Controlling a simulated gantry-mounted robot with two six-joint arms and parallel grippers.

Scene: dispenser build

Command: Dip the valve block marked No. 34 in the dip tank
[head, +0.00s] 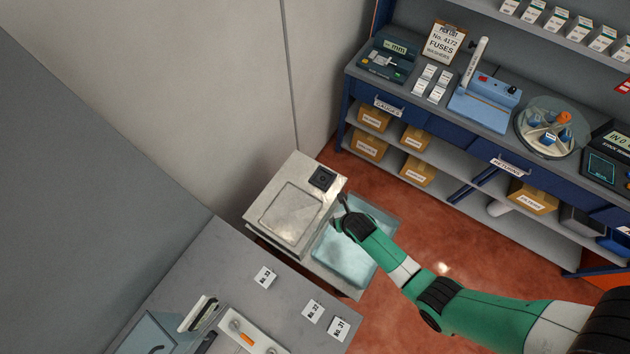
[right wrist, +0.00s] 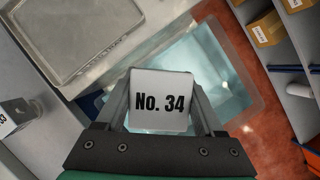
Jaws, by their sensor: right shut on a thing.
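The valve block marked No. 34 (right wrist: 160,102) is a white block with black lettering, its label facing the camera in the right wrist view. My right gripper (right wrist: 161,108) is shut on it, one finger on each side. In the head view this gripper (head: 342,208) is over the upper left part of the dip tank (head: 345,262), an open basin of pale blue liquid. The tank also shows behind the block in the right wrist view (right wrist: 228,78). The block's underside is hidden, and I cannot tell whether it touches the liquid. My left gripper is not in view.
A metal tray surface (head: 291,214) and a small dark square fitting (head: 322,178) adjoin the tank. White blocks No. 33 (head: 265,278), No. 32 (head: 313,311) and No. 31 (head: 338,329) stand on the grey bench (head: 215,260). A blue shelf bench (head: 430,100) stands at upper right.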

